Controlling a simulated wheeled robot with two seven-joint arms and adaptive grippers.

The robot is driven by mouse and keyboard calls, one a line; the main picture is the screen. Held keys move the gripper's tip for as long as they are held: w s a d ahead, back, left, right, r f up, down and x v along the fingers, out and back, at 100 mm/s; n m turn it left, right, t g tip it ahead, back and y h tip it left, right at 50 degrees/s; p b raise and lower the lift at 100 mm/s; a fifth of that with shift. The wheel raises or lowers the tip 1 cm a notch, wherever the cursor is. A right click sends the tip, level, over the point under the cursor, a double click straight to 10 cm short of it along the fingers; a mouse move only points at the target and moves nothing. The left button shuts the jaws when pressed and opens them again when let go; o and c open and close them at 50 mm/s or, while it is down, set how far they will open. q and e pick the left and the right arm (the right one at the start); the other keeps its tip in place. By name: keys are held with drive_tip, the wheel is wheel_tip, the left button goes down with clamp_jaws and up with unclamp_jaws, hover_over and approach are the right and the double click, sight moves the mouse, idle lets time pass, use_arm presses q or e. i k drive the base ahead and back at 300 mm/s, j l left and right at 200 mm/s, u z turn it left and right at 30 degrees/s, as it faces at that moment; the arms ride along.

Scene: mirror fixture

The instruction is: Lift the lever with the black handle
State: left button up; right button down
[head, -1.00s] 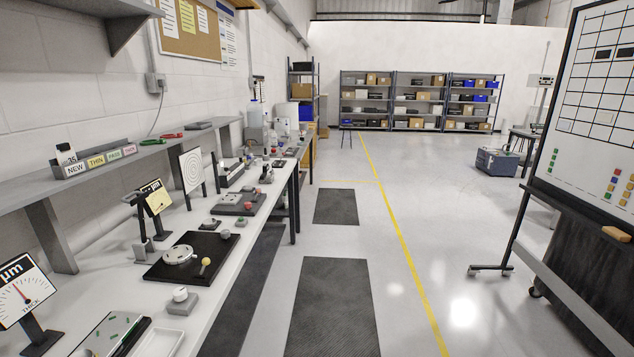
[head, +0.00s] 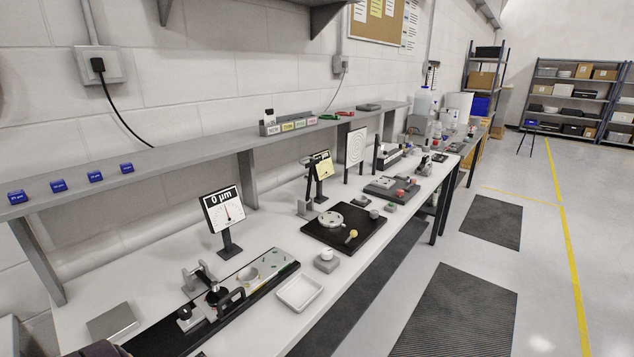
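A fixture on a long black base (head: 165,338) lies on the white workbench at the lower left of the head view. It carries a grey bracket (head: 198,277), a dark round part (head: 216,296) and a black curved handle-like part (head: 235,299). Further along the bench, a grey stand (head: 306,208) has a black arm (head: 310,183) rising from it. I cannot tell for sure which black part is the handle of the lever. Neither of my grippers is in view.
A dial reading 0 µm (head: 222,209) stands behind the fixture. A white tray (head: 299,293) and a grey block with a white knob (head: 326,260) sit to its right. A black board (head: 345,232) lies beyond. A shelf (head: 200,156) overhangs the bench's back.

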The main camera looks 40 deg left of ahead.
sight(222, 314)
drive_tip(key=j+u, duration=0.2)
drive_tip(key=u, duration=1.65)
